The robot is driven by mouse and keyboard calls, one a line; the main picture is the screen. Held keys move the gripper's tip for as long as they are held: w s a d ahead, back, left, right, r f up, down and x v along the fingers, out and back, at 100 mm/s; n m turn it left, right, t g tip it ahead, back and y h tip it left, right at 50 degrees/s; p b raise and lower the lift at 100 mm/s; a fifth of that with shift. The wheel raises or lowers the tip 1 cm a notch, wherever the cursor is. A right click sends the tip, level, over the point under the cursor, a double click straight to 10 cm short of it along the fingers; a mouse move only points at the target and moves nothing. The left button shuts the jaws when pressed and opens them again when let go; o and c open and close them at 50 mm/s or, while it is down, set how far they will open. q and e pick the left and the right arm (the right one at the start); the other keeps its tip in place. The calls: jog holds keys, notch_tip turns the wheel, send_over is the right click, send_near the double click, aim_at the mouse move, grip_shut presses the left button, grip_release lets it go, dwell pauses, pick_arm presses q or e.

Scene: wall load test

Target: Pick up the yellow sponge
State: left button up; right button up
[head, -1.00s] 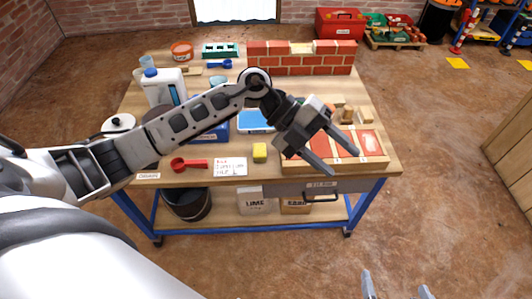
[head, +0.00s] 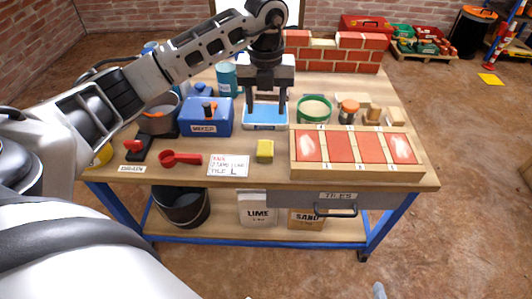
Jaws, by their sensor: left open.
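The yellow sponge (head: 265,150) lies on the workbench near its front edge, between a handwritten card and the tile box. My left gripper (head: 267,111) is open and empty, its fingers pointing down. It appears behind the sponge in the picture, in front of or above a blue-and-white tray; its exact height is unclear. The gripper and sponge are apart. Of my right gripper, only a small grey tip (head: 380,291) shows at the bottom edge.
The wooden tile box (head: 358,173) stands right of the sponge. The card (head: 228,165) and a red scoop (head: 181,158) lie left. The blue mixer box (head: 206,117) and blue-and-white tray (head: 265,123) stand behind. A brick wall (head: 352,52) stands at the back.

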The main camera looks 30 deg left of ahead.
pick_arm(q)
jog(key=b, duration=0.1)
send_over(265, 147)
notch_tip(265, 147, down, 8)
jog(key=shift+d+f, duration=0.1)
jog(key=shift+f, duration=0.8)
notch_tip(265, 147, down, 4)
jog(key=shift+f+b, duration=0.25)
jog(key=shift+b, duration=0.45)
jog(key=shift+c, duration=0.6)
jog(key=c, duration=0.6)
pick_arm(e)
jog(key=shift+g, duration=0.5)
jog(key=f, duration=0.3)
jog(key=a+f, duration=0.1)
jog(key=shift+w+a+f, duration=0.1)
jog(key=shift+w+f, duration=0.15)
jog(key=shift+w, duration=0.1)
